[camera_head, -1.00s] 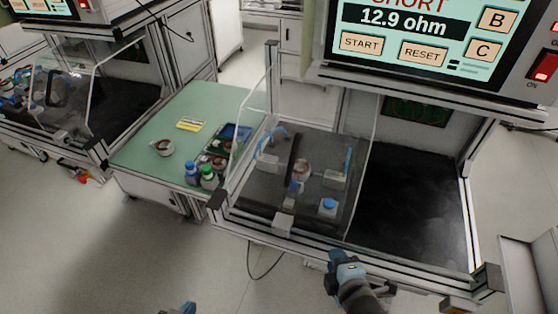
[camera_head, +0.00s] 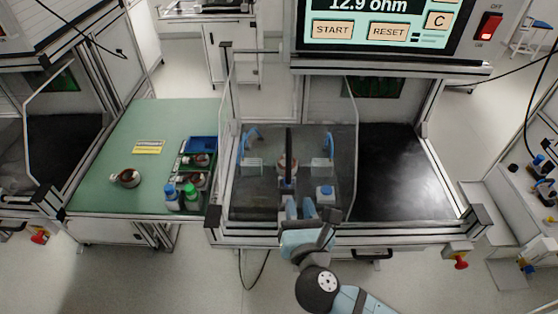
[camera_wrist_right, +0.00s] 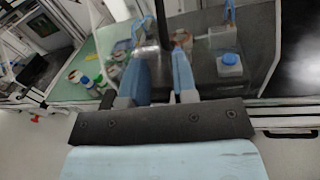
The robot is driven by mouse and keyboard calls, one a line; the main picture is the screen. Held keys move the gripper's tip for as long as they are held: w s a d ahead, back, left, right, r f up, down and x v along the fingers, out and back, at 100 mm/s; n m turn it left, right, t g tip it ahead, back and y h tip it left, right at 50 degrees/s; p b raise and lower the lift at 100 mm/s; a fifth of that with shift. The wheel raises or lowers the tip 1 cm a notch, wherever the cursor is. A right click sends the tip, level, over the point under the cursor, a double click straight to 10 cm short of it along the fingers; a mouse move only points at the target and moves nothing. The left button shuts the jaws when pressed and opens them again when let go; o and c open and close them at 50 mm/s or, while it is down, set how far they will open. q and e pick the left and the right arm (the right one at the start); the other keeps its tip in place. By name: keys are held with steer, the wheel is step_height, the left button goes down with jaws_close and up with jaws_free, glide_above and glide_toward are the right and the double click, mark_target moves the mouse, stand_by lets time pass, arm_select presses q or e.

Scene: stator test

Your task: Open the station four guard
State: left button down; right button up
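The clear guard (camera_head: 340,190) covers the left part of the test station in the head view; the black right part shows uncovered. A dark upright bar, seemingly its handle (camera_head: 289,150), runs down its middle. It also shows in the right wrist view (camera_wrist_right: 163,24). My right gripper (camera_head: 300,207) is at the station's front edge, just below the bar. Its two blue fingers stand apart with nothing gripped between them (camera_wrist_right: 160,72). The bar lines up with the gap between the fingers, but I cannot tell whether they touch it. My left gripper is out of view.
Behind the guard are a stator (camera_head: 287,165), clamps with blue hoses and a blue-topped block (camera_head: 325,192). A green table (camera_head: 110,190) at left holds bottles and a tray. The screen (camera_head: 375,25) hangs above. A red emergency knob (camera_head: 460,262) sits front right.

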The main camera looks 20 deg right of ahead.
mark_target(289, 162)
steer(key=w, duration=0.4)
steer(key=w+d+p, duration=0.1)
steer(key=w, duration=0.3)
steer(key=w+d+p, duration=0.1)
steer(key=w, duration=0.3)
steer(key=shift+w+r, duration=0.15)
steer(key=shift+w, duration=0.7)
jaws_close()
